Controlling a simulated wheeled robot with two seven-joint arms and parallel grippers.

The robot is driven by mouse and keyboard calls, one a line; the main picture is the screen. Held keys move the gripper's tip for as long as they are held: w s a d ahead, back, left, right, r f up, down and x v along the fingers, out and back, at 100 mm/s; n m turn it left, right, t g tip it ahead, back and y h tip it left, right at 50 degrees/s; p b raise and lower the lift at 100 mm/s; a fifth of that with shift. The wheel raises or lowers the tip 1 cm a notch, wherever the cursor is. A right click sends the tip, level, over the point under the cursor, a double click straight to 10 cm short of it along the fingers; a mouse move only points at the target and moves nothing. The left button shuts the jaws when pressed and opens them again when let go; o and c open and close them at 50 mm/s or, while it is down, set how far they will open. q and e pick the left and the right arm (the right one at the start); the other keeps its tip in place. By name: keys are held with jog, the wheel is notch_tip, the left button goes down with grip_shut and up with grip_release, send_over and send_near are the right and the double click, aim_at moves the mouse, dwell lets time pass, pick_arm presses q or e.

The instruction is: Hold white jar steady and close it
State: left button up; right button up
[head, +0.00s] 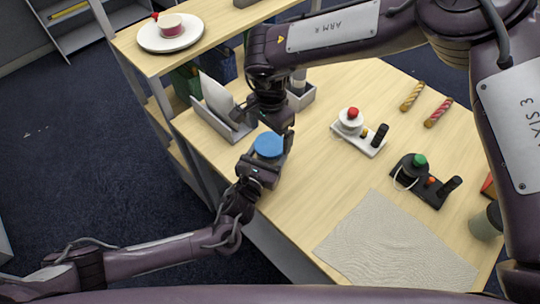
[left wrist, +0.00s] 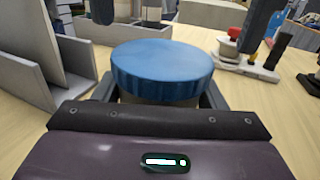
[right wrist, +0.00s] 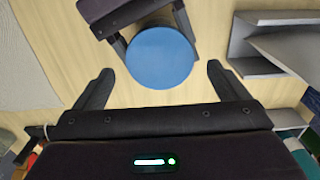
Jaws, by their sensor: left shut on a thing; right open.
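The white jar is mostly hidden under its blue lid (head: 268,145); a little of its pale body (left wrist: 127,98) shows below the lid in the left wrist view. The lid sits level on top of the jar; how tightly it is screwed on cannot be told. My left gripper (head: 262,166) is shut on the jar's body from the near side, below the lid. My right gripper (head: 277,124) is open above the jar, pointing down. In the right wrist view the lid (right wrist: 160,57) shows between and beyond its two spread fingers, with no contact visible.
A grey holder with upright white sheets (head: 222,122) stands close left of the jar. A grey caddy (head: 301,97) is behind. A white base with a red knob (head: 352,128) and a black base with a green knob (head: 420,170) stand right. A grey cloth (head: 390,240) lies in front.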

aim_at(270, 143)
jog(key=shift+f, duration=1.5)
jog(key=c, duration=1)
jog(key=m, duration=0.6)
jog(key=shift+m, duration=0.4)
jog(key=o, duration=1.1)
